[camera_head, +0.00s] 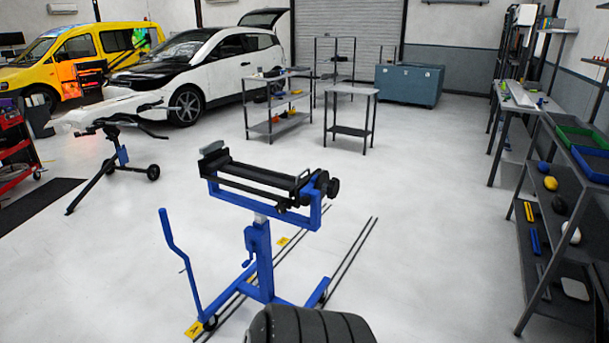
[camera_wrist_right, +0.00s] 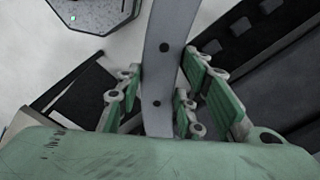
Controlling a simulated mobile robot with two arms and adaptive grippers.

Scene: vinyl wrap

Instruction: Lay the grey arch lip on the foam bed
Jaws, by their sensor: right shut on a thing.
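The grey arch lip (camera_wrist_right: 162,70) is a curved grey strip with dark round holes. In the right wrist view it runs from the top edge down between my right fingers. My right gripper (camera_wrist_right: 166,95), with green finger plates, is shut on it. The strip's lower end is hidden behind the green gripper body. Neither gripper nor the arch lip shows in the head view. I cannot make out the foam bed for certain in either view.
A blue wheeled stand with black rollers (camera_head: 258,178) stands close ahead, with dark rails on the floor. A small table (camera_head: 351,91) and a shelf cart (camera_head: 279,102) stand farther back. Shelving (camera_head: 545,150) lines the right. Cars fill the back left. Open floor lies between.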

